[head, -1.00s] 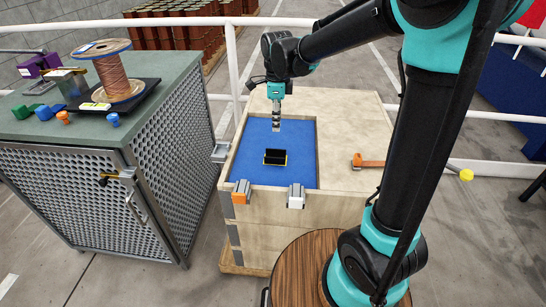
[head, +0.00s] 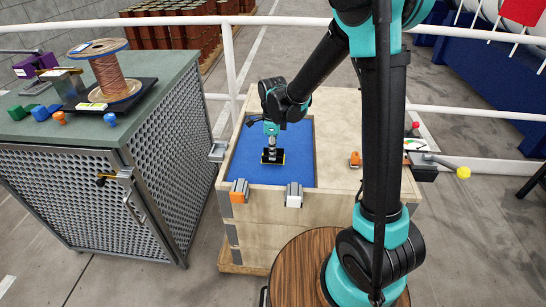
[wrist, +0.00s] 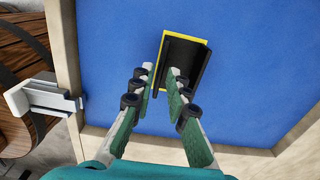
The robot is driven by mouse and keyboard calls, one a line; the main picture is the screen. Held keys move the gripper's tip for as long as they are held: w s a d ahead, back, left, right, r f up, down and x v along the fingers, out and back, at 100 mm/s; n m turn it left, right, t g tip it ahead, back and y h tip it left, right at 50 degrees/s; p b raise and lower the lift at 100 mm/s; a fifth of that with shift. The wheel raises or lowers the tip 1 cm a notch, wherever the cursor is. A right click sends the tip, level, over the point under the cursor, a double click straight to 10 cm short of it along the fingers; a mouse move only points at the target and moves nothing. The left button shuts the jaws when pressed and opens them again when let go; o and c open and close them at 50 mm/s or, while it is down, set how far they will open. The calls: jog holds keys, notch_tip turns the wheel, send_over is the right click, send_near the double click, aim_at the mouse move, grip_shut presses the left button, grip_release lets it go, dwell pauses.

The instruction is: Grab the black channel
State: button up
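The black channel (head: 279,158) sits on the blue bed of the wooden crate, with a yellow strip along its edge. In the wrist view the channel (wrist: 190,50) is a U-shaped black piece with two raised walls, on a yellow-edged base. My gripper (wrist: 160,70) is open, its two fingers spread apart over the near end of the channel. The fingertips are close to the channel; I cannot tell whether they touch its walls. In the head view my gripper (head: 271,152) points down at the channel and hides part of it.
The wooden crate's rim (head: 314,150) surrounds the blue bed. Grey and orange clamps (head: 239,190) and (head: 294,193) sit on its front edge. A green-topped cabinet (head: 150,95) with a copper spool (head: 112,78) stands at left. A white railing (head: 229,60) runs behind.

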jog(key=shift+f, duration=1.4)
grip_shut()
jog(key=shift+r, duration=0.2)
